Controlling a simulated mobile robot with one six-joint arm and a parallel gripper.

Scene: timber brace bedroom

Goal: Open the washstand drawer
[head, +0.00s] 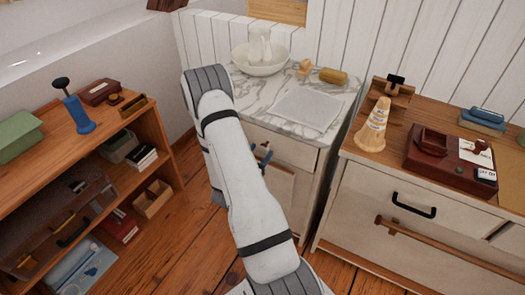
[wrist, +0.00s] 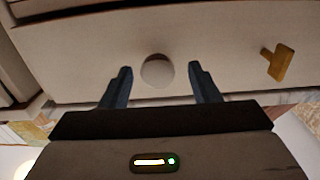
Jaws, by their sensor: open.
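The washstand has a white marble top (head: 340,88) and a cream body. Its drawer front (head: 285,147) is just under the top, partly hidden by my arm, and looks flush with the body. In the wrist view the pale drawer front (wrist: 90,55) fills the upper part, with a round pale knob (wrist: 157,71) at its middle. My gripper (wrist: 159,72) is open, its two dark blue fingers pointing at the front on either side of the knob, with gaps to both. Contact cannot be told. In the head view my gripper (head: 262,156) is mostly hidden.
A tan turn-piece (wrist: 278,62) sits right of the knob. On the washstand are a bowl with a jug (head: 260,62), a cloth (head: 305,109) and a tan roll (head: 333,76). A dresser (head: 372,215) stands close at right, a low shelf (head: 165,150) at left. Wooden floor lies between.

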